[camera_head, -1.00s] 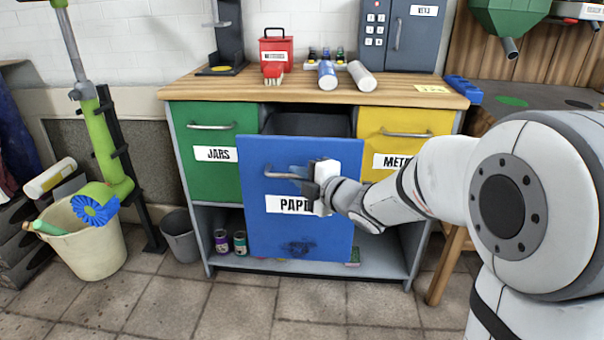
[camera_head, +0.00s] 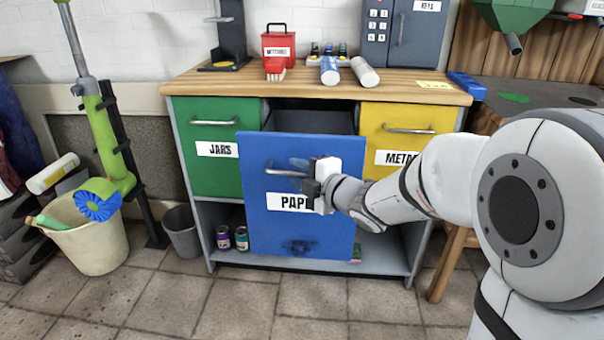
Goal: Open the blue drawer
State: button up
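The blue drawer (camera_head: 260,225) is the tall middle drawer of the workbench, with a white label that reads "PAP" before my gripper covers the rest. It stands pulled out toward me, and its dark inside (camera_head: 310,120) shows above the front panel. Its metal bar handle (camera_head: 282,171) is near the top of the front. My gripper (camera_head: 306,175) is at the right end of this handle. The fingers are small and dark against the blue, and I cannot see whether they close around the bar.
A green drawer (camera_head: 208,172) labelled JARS and a yellow drawer (camera_head: 412,112) are shut on either side. The wooden top (camera_head: 215,83) holds a red box (camera_head: 278,42) and rolls. A bucket (camera_head: 95,245) and a grey bin (camera_head: 183,232) stand left. The floor in front is clear.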

jog(key=p+v, duration=0.2)
jog(key=v, duration=0.6)
jog(key=s+d+r+m+h+p, duration=0.2)
jog(key=d+r+m+h+p, duration=0.9)
jog(key=d+r+m+p, duration=0.45)
jog(key=s+r+m+g+p, duration=0.4)
jog(key=s+m+p, duration=0.1)
jog(key=s+p, duration=0.3)
jog(key=s+r+m+g+p, duration=0.4)
jog(key=s+p, duration=0.4)
jog(key=s, duration=0.2)
jog(key=shift+s+a+r+m+g, duration=0.2)
jog(key=shift+s+a+m+g, duration=0.2)
jog(key=shift+g, duration=0.2)
